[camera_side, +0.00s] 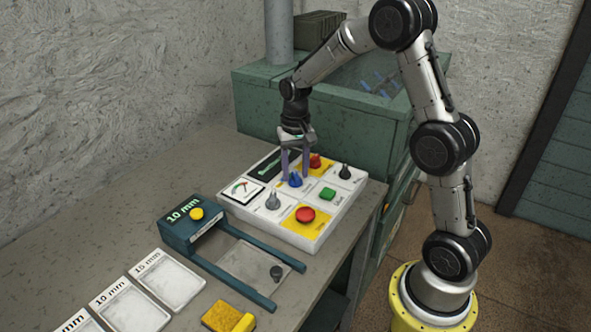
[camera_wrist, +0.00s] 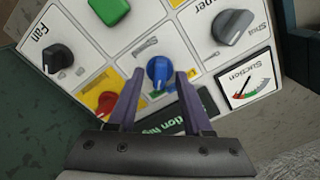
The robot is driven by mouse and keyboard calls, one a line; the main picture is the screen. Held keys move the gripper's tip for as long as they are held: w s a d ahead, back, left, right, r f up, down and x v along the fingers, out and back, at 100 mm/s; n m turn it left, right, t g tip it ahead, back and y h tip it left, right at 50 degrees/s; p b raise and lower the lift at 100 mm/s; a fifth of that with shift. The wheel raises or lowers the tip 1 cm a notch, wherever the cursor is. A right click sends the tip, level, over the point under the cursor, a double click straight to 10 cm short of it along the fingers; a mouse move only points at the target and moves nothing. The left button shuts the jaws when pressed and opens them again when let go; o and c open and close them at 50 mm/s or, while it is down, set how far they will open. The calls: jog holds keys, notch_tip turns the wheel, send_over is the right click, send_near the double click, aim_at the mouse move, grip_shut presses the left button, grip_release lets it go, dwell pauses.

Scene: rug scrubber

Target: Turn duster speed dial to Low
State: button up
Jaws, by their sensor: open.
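My gripper (camera_side: 295,172) points down over the dial. In the wrist view my gripper (camera_wrist: 160,74) is open, with one finger on each side of the dial and gaps visible. I cannot tell how far down the fingertips reach.
Around the dial are a red knob (camera_side: 315,160), a black fan knob (camera_wrist: 57,58), a grey knob (camera_side: 272,201), a green button (camera_side: 328,194), a red button (camera_side: 305,214) and a suction gauge (camera_wrist: 250,86). A teal frame (camera_side: 187,242) and white trays (camera_side: 166,279) lie left.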

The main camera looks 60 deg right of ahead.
jog(key=shift+c, duration=0.2)
grip_shut()
dwell(0.3)
jog(key=n, duration=0.4)
jog(key=shift+n, duration=0.3)
jog(key=n, duration=0.3)
jog(key=shift+n, duration=0.3)
jog(key=n, duration=0.4)
jog(key=shift+n, duration=1.8)
